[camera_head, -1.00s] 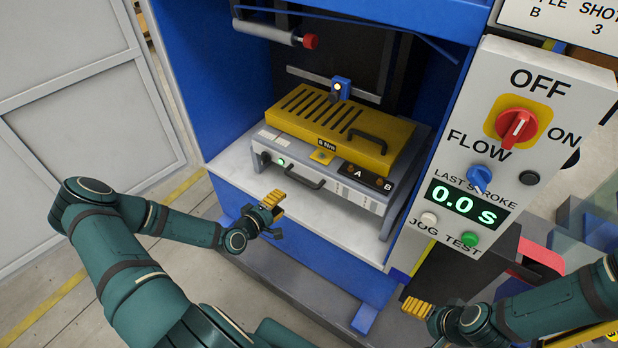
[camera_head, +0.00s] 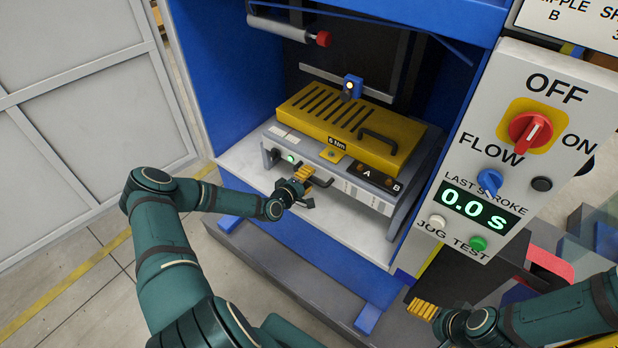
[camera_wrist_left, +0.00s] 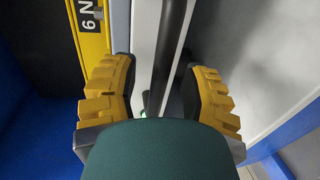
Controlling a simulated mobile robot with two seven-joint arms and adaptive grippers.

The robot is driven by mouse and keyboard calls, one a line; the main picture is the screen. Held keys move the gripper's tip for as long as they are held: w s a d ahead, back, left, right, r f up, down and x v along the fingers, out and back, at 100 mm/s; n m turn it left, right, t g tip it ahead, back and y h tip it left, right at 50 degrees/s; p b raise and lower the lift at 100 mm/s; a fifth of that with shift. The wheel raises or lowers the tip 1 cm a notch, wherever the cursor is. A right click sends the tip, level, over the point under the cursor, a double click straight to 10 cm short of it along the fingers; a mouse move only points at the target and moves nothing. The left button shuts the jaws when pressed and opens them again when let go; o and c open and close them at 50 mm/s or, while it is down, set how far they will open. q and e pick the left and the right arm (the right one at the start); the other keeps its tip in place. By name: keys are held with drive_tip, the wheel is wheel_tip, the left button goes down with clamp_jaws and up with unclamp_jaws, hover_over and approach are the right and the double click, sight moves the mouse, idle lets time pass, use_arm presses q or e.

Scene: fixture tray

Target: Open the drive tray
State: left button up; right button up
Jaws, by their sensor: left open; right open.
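The drive tray (camera_head: 367,196) is a grey box with a dark bar handle (camera_head: 324,181) on its front. It sits on a pale ledge in the blue machine, and a yellow slotted cover (camera_head: 395,155) lies on top. My left gripper (camera_head: 300,183) is open at the tray's front and hides part of the handle. In the left wrist view the dark handle bar (camera_wrist_left: 167,55) runs between its two yellow fingers (camera_wrist_left: 157,80), apart from the right finger; contact with the left one is unclear. My right gripper (camera_head: 424,308) is open and empty at the lower right, away from the tray.
A control panel (camera_head: 510,165) with a red knob (camera_head: 530,132), a blue knob (camera_head: 489,182) and a 0.0 s display stands right of the tray. A red-tipped cylinder (camera_head: 284,29) hangs above.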

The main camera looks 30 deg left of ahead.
use_arm(q)
drive_tip(key=shift+w, duration=0.4)
drive_tip(key=shift+o, duration=0.2)
clamp_jaws()
drive_tip(key=shift+s+f, duration=0.1)
drive_tip(key=shift+s, duration=0.05)
drive_tip(key=shift+s, duration=0.25)
drive_tip(key=f+b+v, duration=0.1)
drive_tip(key=f+v, duration=0.2)
drive_tip(key=v, duration=1.2)
drive_tip(key=s+f+b+v, duration=0.1)
drive_tip(key=f+v, duration=0.2)
drive_tip(key=v, duration=1.2)
drive_tip(key=shift+s+b, duration=0.3)
drive_tip(key=shift+b, duration=0.05)
drive_tip(key=shift+d, duration=0.1)
